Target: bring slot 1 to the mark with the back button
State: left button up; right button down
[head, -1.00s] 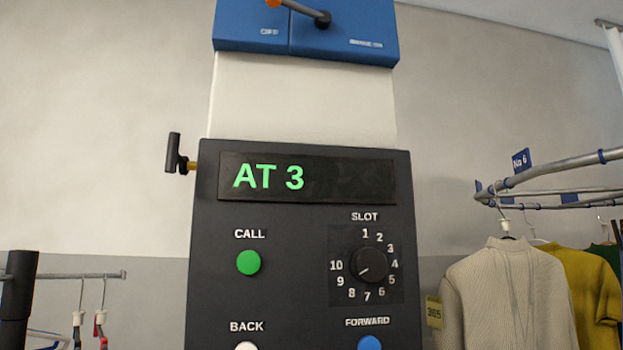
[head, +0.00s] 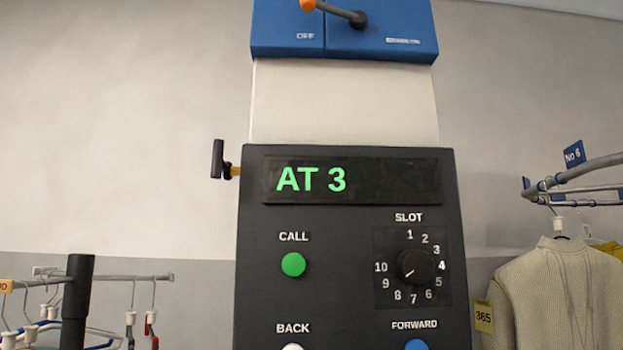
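The dark control panel (head: 340,240) stands in the middle of the head view. Its display (head: 350,180) reads "AT 3" in green. The white back button (head: 292,347) is at the bottom edge under the label BACK, mostly cut off. The blue forward button (head: 416,345) is to its right, also partly cut off. The green call button (head: 293,264) is above the back button. The slot dial (head: 417,265) is ringed by the numbers 1 to 10, and its pointer faces lower left. The mark is not seen. Neither gripper is in view.
A blue switch box (head: 375,28) with an orange-tipped lever sits above the panel. A black T-handle (head: 218,160) sticks out at the panel's left. A rail with a "No 6" tag (head: 573,154) and a cream sweater (head: 560,295) is at right. Hangers on a rail are at lower left.

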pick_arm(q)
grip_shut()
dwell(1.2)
